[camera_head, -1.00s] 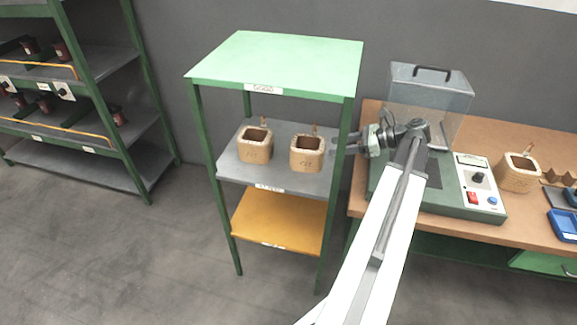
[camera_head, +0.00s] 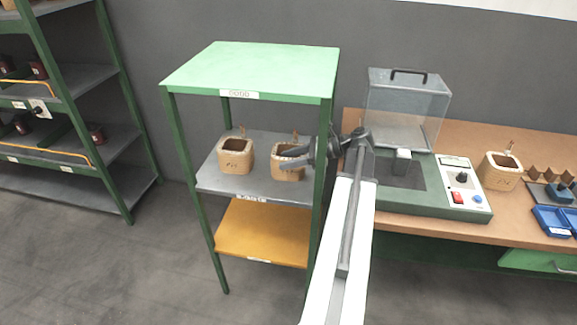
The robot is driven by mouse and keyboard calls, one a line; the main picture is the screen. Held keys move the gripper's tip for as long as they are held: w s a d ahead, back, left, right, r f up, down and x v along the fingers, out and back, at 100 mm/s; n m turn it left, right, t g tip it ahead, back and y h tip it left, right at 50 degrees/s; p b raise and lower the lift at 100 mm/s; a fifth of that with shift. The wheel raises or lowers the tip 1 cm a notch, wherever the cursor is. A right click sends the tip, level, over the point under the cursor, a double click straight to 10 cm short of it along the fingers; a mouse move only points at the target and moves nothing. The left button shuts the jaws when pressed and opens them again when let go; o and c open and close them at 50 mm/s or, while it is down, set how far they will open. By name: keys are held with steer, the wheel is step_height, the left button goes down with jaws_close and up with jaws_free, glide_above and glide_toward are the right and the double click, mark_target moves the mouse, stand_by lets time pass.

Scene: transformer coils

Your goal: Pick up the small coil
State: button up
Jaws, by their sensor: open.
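Two tan, square, hollow coils stand on the grey middle shelf (camera_head: 215,182) of the green rack. The left coil (camera_head: 234,160) is in clear view. The right coil (camera_head: 287,172) is partly hidden by my gripper (camera_head: 288,158), which is open and reaches in from the right past the rack's post. Its fingers are at the upper part of the right coil; I cannot tell whether they touch it. A third tan coil (camera_head: 498,172) stands on the workbench at the right. I cannot tell which coil is the small one.
The rack's green top (camera_head: 255,68) lies above the shelf, and its front right post (camera_head: 322,180) is close to my arm. A test device (camera_head: 455,200) with a clear cover (camera_head: 408,105) stands on the bench (camera_head: 400,228). Blue trays (camera_head: 552,220) lie further right.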

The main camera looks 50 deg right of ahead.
steer(key=shift+w+a+f, duration=0.1)
steer(key=shift+w+a, duration=0.05)
steer(key=shift+w, duration=0.05)
jaws_close()
stand_by(1.2)
